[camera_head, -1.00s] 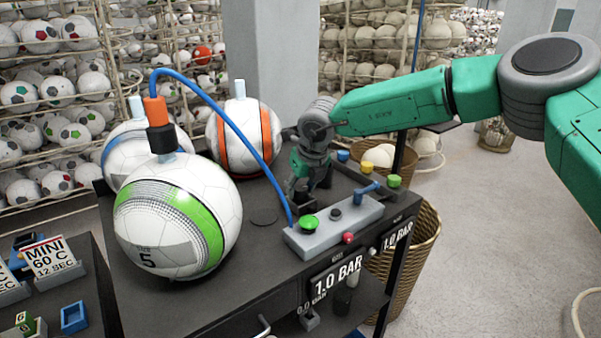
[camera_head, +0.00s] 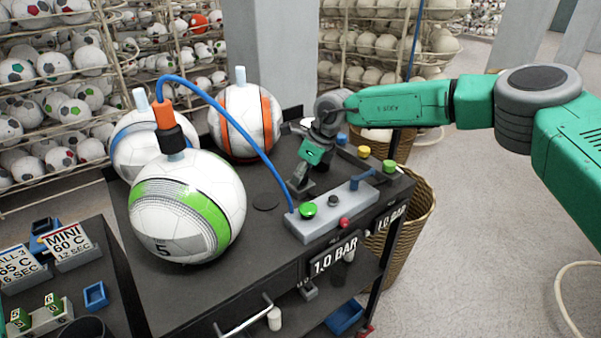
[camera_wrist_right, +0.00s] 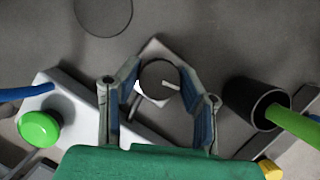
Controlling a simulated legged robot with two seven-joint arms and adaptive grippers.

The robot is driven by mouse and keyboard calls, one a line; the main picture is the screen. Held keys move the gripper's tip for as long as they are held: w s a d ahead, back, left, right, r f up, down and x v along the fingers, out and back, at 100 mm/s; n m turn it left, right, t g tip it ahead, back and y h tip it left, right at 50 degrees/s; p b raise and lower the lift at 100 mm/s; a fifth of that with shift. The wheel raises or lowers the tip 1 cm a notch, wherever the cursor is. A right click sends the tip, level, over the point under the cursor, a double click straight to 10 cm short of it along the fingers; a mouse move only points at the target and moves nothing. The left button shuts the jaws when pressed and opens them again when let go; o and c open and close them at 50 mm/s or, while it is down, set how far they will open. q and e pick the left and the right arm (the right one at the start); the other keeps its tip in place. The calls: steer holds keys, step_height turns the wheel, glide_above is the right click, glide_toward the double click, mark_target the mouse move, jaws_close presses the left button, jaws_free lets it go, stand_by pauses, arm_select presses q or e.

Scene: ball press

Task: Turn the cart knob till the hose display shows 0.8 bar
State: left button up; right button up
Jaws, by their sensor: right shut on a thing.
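My right gripper (camera_head: 304,182) reaches down behind the grey control box (camera_head: 328,222) on the cart. In the right wrist view its two fingers (camera_wrist_right: 160,97) close around a round dark knob (camera_wrist_right: 158,78) with a white pointer mark, standing on a light square plate. The head view does not show the knob clearly, as my gripper covers it. The large front display (camera_head: 334,255) reads 1.0 BAR. My left gripper is out of view.
The blue hose (camera_head: 232,115) runs from the control box to the ball with the green band (camera_head: 190,215). Two more balls stand behind. A wicker basket (camera_head: 415,215) stands at right.

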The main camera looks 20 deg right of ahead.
steer(key=shift+d, duration=0.1)
stand_by(0.3)
steer(key=o, duration=1.1)
steer(key=shift+o, duration=0.2)
steer(key=shift+w, duration=0.1)
steer(key=shift+d+r, duration=0.1)
steer(key=shift+r, duration=0.1)
steer(key=v, duration=1.1)
steer(key=shift+d, duration=0.15)
